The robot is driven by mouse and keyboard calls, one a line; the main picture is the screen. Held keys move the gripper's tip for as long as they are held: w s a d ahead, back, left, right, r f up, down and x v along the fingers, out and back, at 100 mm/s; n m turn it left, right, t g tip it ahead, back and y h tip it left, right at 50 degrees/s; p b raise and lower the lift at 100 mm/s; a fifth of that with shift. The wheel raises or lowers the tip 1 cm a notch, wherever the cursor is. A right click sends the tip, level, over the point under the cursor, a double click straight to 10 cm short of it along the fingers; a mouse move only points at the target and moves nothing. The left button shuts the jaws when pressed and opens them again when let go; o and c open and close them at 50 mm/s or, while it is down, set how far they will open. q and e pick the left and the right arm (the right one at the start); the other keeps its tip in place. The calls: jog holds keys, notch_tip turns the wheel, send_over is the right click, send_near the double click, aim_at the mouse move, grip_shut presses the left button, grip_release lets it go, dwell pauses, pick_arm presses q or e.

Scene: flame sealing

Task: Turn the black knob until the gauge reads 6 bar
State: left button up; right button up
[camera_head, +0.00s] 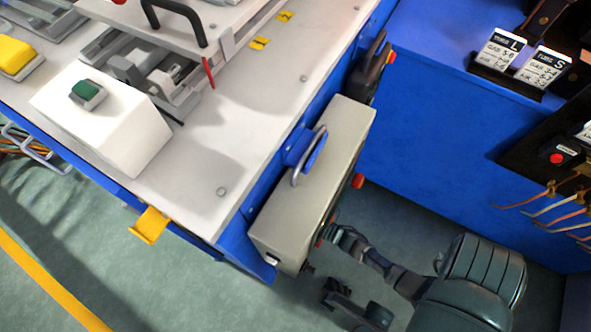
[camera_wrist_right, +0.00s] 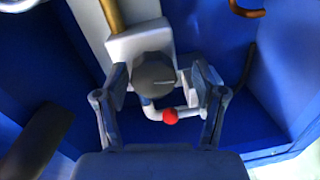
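The black knob (camera_wrist_right: 154,75) shows in the right wrist view as a dark round cap with a thin pointer line, on a pale grey body. My right gripper (camera_wrist_right: 162,86) is open, with one finger on each side of the knob. A gap shows at the right finger; the left finger is close to the knob, and I cannot tell whether it touches. In the head view my right gripper (camera_head: 332,264) is below the end of the grey box on the bench side. The knob is not discernible there. No gauge face is readable. My left gripper is out of view.
A red ball on a bent pale lever (camera_wrist_right: 171,116) sits just below the knob, between the fingers. A brass-coloured pipe (camera_wrist_right: 112,15) runs above it. The grey box (camera_head: 325,170) carries a blue part with a metal handle.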

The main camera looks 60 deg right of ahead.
jog(key=shift+w+r, duration=0.1)
jog(key=shift+r, duration=0.05)
jog(key=s, duration=1.2)
jog(key=shift+d+r, duration=0.3)
jog(key=shift+d, duration=0.15)
